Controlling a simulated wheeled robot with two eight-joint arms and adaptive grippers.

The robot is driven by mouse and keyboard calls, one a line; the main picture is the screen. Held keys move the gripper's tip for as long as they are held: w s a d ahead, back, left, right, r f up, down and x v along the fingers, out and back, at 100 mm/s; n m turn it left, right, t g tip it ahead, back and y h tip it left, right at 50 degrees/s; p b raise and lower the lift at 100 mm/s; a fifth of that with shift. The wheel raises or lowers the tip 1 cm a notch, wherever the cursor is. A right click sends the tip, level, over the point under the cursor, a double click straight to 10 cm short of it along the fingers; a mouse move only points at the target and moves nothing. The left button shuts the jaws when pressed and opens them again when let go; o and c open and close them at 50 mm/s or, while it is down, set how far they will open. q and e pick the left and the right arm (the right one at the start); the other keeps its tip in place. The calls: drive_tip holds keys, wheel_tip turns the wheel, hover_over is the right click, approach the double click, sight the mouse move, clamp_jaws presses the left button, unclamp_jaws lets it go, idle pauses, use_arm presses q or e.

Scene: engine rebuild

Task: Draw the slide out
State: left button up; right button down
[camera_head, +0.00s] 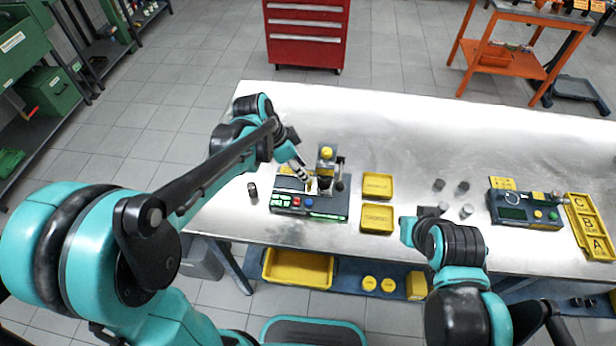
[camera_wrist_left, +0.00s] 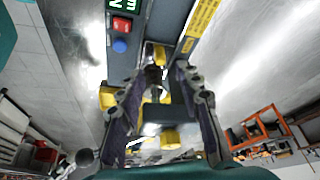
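A dark test station (camera_head: 309,206) stands on the metal table, with a red button, a blue button and green displays on its front. A small upright fixture with a yellow top (camera_head: 326,153) rises from it; I take the slide to be part of it, but cannot make it out for sure. My left gripper (camera_head: 306,178) is at the fixture's left side. In the left wrist view its two dark fingers (camera_wrist_left: 160,80) are apart, with a metal part and yellow pieces (camera_wrist_left: 168,138) showing between them. I cannot tell whether they touch. My right gripper's fingers are not visible.
Two yellow trays (camera_head: 377,186) lie right of the station. Several small metal cylinders (camera_head: 466,211) stand farther right, and one dark cylinder (camera_head: 252,190) stands left. A second device (camera_head: 524,212) and a yellow lettered tray (camera_head: 590,228) are at the right. The table's back is clear.

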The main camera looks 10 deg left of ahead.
sight(319, 184)
use_arm(q)
drive_tip(key=b+x, duration=0.1)
drive_tip(key=x, duration=0.4)
drive_tip(key=shift+w+f, duration=0.1)
drive_tip(key=shift+f, duration=0.15)
clamp_jaws()
